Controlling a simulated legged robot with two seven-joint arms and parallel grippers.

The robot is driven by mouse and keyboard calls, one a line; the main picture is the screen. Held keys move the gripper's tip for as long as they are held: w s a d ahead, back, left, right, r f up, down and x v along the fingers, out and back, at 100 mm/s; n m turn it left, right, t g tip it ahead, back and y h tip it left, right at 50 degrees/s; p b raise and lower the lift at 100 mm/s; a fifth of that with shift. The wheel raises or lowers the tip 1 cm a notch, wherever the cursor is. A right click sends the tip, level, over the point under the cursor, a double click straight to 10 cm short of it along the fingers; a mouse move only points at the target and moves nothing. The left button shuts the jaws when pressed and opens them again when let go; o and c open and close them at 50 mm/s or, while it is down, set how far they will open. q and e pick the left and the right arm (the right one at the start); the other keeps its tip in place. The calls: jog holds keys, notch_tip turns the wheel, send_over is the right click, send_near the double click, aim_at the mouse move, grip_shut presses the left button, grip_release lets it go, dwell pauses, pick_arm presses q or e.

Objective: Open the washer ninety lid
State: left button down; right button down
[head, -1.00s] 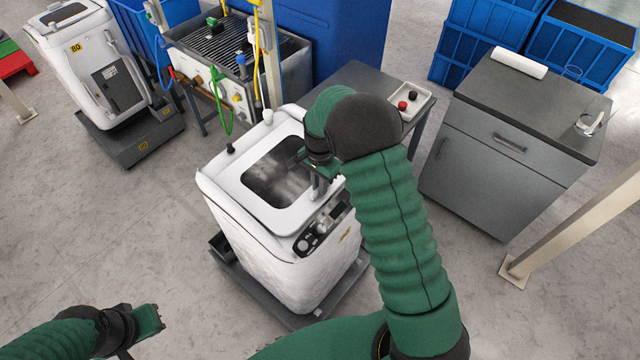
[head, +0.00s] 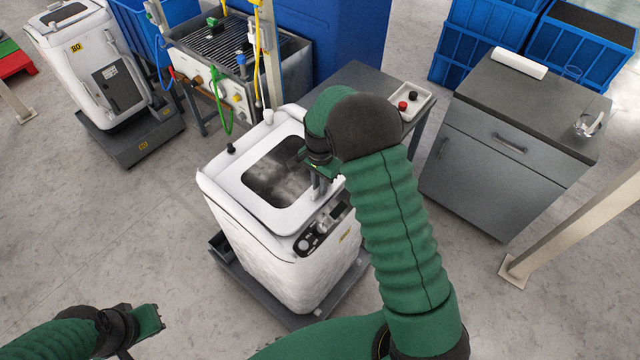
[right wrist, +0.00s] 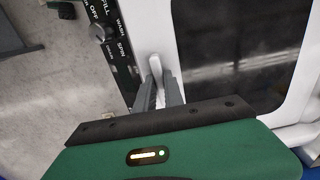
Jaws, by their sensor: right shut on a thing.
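The white washer (head: 262,262) stands in the middle of the head view on a dark base. Its lid (head: 222,186), with a dark window (head: 272,185), lies closed on top. My right gripper (head: 318,185) is over the lid's front right side. In the right wrist view, its two grey fingers (right wrist: 160,85) are shut on the white lid handle (right wrist: 157,66), beside the control panel (right wrist: 105,30). My left gripper (head: 150,322) is low at the left, away from the washer; its jaws are not clear. The washer's number label (head: 345,236) is too small to read.
A second white washer (head: 65,55) marked 80 stands at the back left. A grated sink unit (head: 240,80) with hoses and a dark table (head: 365,85) are behind the near washer. A grey cabinet (head: 490,170) is at the right. The floor at the left is clear.

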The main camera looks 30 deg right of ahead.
jog(key=shift+w+d+r, duration=0.15)
jog(key=shift+d, duration=0.05)
jog(key=shift+r+p, duration=0.45)
jog(key=shift+p, duration=0.1)
jog(key=w+a+r+g+p, duration=0.1)
jog(key=w+r+p, duration=0.2)
jog(key=r+p, duration=0.2)
jog(key=w+a+r+g+h+p, duration=0.1)
jog(key=w+r+p, duration=0.2)
jog(key=r, duration=0.7)
jog(key=shift+w+a+p, duration=0.15)
jog(key=shift+a+p, duration=0.15)
jog(key=shift+p, duration=1.05)
jog(key=shift+f, duration=0.1)
